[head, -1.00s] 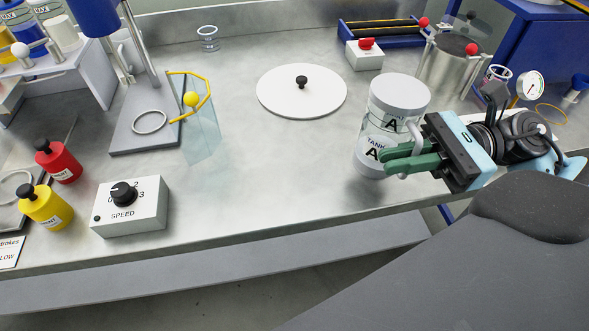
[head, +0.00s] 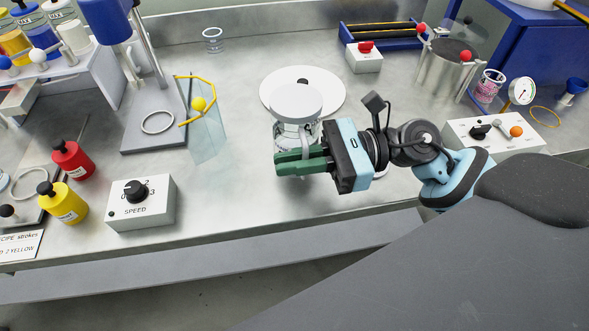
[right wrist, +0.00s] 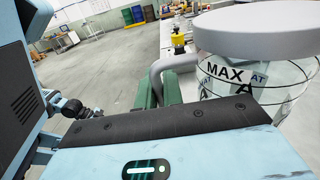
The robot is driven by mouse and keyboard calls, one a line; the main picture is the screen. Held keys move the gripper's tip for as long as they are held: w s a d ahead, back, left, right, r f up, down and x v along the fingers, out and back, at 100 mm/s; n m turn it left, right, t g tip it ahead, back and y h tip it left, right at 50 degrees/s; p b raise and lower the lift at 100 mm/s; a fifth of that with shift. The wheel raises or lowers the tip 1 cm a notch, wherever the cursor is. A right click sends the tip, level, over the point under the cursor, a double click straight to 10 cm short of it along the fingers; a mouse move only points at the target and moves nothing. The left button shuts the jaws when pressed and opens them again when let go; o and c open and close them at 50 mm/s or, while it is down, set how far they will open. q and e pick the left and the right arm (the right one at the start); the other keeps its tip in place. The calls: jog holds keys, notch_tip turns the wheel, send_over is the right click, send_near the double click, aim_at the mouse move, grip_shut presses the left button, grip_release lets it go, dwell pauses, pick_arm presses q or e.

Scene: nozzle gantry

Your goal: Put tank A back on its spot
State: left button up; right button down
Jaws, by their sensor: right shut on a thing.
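Tank A (head: 295,103) is a clear container with a wide white lid and a side handle. It is upright over the middle of the bench in the head view, in front of the white disc (head: 330,84). My right gripper (head: 280,163) is shut on its handle, with green fingers across the tank's lower front. In the right wrist view tank A (right wrist: 262,38) shows its lid, a MAX mark and part of the letter A, with the green fingers at the handle. Whether its base touches the bench is hidden. My left gripper is not in view.
At the left stand a clear panel with a yellow edge (head: 208,135), a stand (head: 155,138), a SPEED box (head: 142,207) and red (head: 72,158) and yellow (head: 63,202) bottles. A metal pot (head: 442,70) and a switch box (head: 362,63) stand at the right. Bench between panel and tank is clear.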

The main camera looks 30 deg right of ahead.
jog(key=shift+f, duration=1.75)
jog(key=shift+f, duration=0.2)
jog(key=c, duration=1.5)
grip_release()
jog(key=shift+c, duration=0.2)
